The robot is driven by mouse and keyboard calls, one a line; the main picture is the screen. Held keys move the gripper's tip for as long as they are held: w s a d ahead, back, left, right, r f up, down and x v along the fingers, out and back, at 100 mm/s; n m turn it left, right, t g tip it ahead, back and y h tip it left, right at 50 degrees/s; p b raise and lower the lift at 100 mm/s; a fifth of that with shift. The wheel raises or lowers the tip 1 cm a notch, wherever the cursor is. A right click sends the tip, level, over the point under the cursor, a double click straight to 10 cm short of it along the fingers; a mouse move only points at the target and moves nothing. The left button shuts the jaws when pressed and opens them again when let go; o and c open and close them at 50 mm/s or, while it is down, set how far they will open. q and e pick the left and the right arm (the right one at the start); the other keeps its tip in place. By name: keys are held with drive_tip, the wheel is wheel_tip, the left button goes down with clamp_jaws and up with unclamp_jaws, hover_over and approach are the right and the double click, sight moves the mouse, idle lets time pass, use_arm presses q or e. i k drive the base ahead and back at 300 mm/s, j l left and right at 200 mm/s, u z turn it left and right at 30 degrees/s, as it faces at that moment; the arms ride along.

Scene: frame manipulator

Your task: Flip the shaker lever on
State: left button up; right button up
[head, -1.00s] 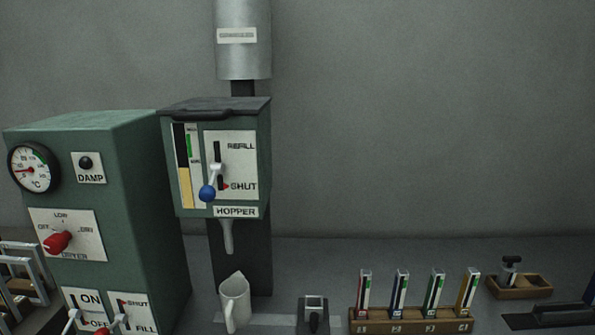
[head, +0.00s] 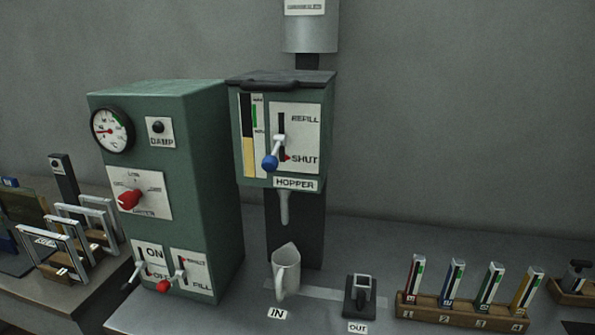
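A green cabinet (head: 200,190) stands left of centre. Low on its front is a plate marked ON and OFF with a pale metal lever (head: 140,267), which slants down and left past the OFF side. No label reading "shaker" is legible in the head view. Neither of my grippers is in view.
A green hopper (head: 262,180) has a blue-knobbed lever near SHUT. A white jug (head: 286,270) stands under its spout at IN; a dark holder (head: 360,297) stands at OUT. A numbered rack (head: 462,317) holds several coloured strips. Metal frames (head: 70,240) stand left.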

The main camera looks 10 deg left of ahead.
sight(126, 288)
drive_tip(key=u, duration=1.25)
